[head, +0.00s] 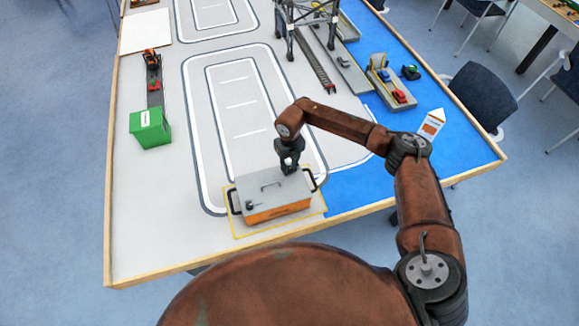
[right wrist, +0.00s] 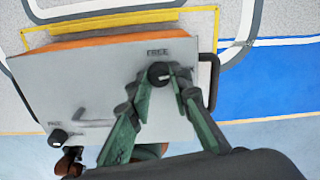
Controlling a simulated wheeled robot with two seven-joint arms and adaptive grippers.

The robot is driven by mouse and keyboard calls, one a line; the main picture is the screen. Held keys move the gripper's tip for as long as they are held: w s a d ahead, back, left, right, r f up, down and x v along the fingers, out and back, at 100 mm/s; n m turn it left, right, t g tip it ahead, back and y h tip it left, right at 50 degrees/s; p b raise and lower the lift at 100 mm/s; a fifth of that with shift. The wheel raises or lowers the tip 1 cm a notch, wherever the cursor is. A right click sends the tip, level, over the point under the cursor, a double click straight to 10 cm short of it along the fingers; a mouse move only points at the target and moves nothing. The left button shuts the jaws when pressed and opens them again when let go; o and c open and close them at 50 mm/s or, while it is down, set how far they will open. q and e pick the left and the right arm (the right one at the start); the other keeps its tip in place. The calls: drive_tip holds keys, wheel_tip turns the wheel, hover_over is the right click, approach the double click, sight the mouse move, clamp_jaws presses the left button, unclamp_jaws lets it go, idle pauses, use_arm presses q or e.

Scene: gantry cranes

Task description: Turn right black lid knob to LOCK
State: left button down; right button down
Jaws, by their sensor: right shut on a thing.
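An orange box (head: 280,211) with a grey lid (head: 262,190) stands on the table near its front edge. The right black knob (right wrist: 158,73) sits on the lid below printed text reading FREE. My right gripper (head: 289,167) reaches down to the lid's right part. In the right wrist view its two fingers (right wrist: 160,78) are closed around the knob's sides. The gripper hides this knob in the head view. A small pale mark shows on the knob, but its exact pointing is unclear. The left black knob (head: 250,204) is free of any gripper. My left gripper is out of view.
The lid has a grey centre handle (head: 271,184) and black side handles (head: 235,202). A yellow outline (head: 238,234) surrounds the box. A green container (head: 150,127) stands at left, a white-and-orange carton (head: 431,124) at right. Crane models stand farther back.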

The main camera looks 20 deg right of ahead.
sight(289, 169)
drive_tip(key=shift+m, duration=1)
drive_tip(key=c, duration=1.7)
unclamp_jaws()
drive_tip(key=shift+c, duration=0.2)
drive_tip(key=shift+r, duration=0.1)
wheel_tip(289, 169, up, 12)
